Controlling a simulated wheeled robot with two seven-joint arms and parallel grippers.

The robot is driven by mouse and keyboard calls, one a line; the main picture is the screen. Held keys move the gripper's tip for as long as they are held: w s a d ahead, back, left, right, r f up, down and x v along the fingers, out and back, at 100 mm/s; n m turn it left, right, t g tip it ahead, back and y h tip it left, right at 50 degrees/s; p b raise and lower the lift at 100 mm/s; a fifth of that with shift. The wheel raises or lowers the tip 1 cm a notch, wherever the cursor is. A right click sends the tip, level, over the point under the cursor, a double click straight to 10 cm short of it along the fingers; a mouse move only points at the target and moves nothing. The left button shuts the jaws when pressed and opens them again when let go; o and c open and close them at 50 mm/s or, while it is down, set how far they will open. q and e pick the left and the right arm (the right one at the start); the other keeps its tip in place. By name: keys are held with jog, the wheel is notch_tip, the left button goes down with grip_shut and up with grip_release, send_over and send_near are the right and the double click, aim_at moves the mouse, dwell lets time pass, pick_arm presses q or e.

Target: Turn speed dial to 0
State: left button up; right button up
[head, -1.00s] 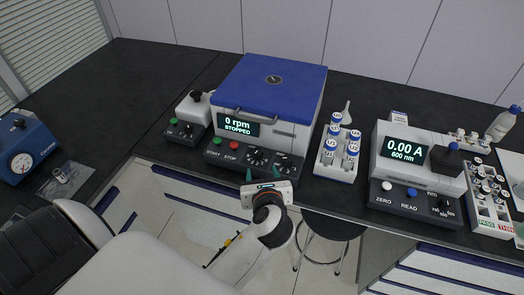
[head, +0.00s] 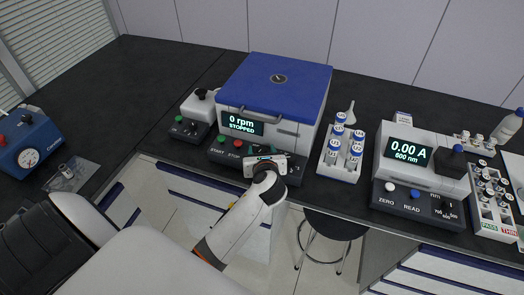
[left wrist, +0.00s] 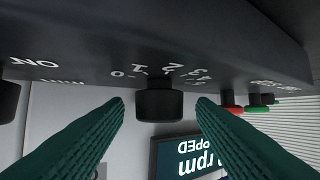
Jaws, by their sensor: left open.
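The centrifuge (head: 275,85) has a blue lid, and its display (head: 241,124) reads 0 rpm STOPPED. In the left wrist view, upside down, the black dial (left wrist: 160,105) has numbers around it, starting at 0. A pointer mark on it cannot be made out. My left gripper (head: 262,153) is at the front panel and hides the dials in the head view. In the left wrist view its green fingers (left wrist: 161,100) are open, one on each side of the dial, with gaps showing. My right gripper is not in view.
A second black knob (left wrist: 8,100) with ON and MIN lettering sits beside the dial. Green and red buttons (head: 237,143) are on the same panel. A vial rack (head: 342,150) and a photometer (head: 420,165) stand to the right. A small device (head: 192,118) stands to the left.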

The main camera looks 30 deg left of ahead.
pick_arm(q)
jog(key=c, duration=1)
jog(key=shift+w+d+r+n+g+y+p, duration=0.1)
jog(key=shift+d+n+g+y+p, duration=0.05)
jog(key=shift+n+g+y+p, duration=0.3)
jog(key=shift+w+d+n+g+y+p, duration=0.1)
jog(key=shift+n+g+y+p, duration=0.7)
jog(key=shift+n, duration=0.25)
jog(key=shift+w+n+g+y+p, duration=0.1)
jog(key=shift+n+g+y+p, duration=0.25)
jog(key=shift+n+g+y, duration=0.55)
jog(key=shift+w+n+g+y, duration=0.1)
jog(key=shift+n+g+y, duration=0.15)
jog(key=shift+n+g, duration=1.15)
jog(key=o, duration=1)
